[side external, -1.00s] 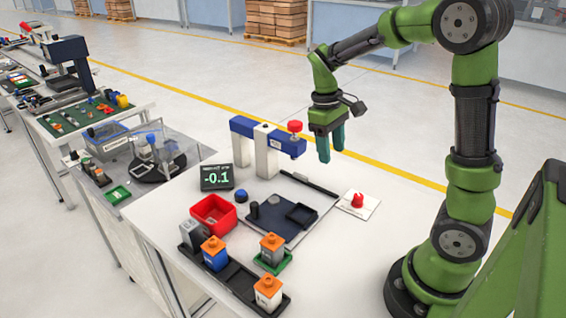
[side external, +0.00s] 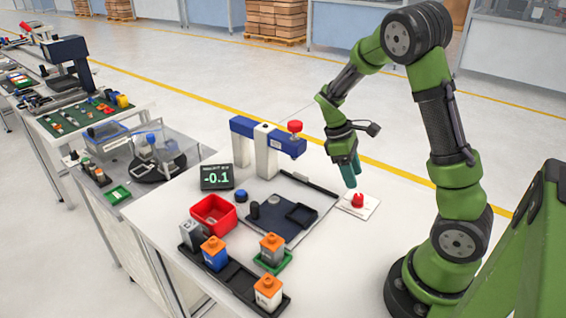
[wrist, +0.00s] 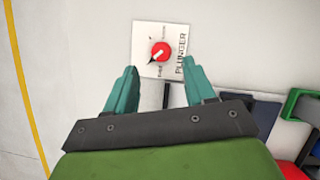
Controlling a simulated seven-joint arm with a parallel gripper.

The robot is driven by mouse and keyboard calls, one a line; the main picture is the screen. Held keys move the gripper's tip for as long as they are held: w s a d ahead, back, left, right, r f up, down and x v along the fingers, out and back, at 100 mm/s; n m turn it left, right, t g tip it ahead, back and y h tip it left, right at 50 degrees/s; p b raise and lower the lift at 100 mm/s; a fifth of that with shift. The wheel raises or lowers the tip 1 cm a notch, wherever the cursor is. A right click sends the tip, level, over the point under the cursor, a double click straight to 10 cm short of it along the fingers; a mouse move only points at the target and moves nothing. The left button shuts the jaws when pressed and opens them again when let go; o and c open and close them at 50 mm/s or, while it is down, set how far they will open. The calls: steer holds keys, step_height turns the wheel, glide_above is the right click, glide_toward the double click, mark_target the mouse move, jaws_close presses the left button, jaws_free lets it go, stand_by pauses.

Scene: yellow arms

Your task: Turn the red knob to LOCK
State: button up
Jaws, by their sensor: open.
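In the wrist view the knob (wrist: 160,53) is round and red with a pale pointer mark, on the plate lettered "PLUNGER" (wrist: 183,52). The smaller lettering around it is too small to read surely. My gripper (side external: 350,184) is open, with its teal fingers pointing down just above the knob. In the wrist view the fingertips (wrist: 157,82) stand apart, with the knob beyond them and between their lines. Nothing is between the fingers.
A blue and white press frame (side external: 268,138) with a red top knob stands left of my gripper. A dark base plate (side external: 285,232), a red bin (side external: 213,216), a display reading -0.1 (side external: 216,177) and several bottles share the table. The table around the knob's plate is mostly clear.

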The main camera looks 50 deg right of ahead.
mark_target(360, 196)
steer(key=x, duration=0.6)
steer(key=shift+f, duration=0.15)
jaws_close()
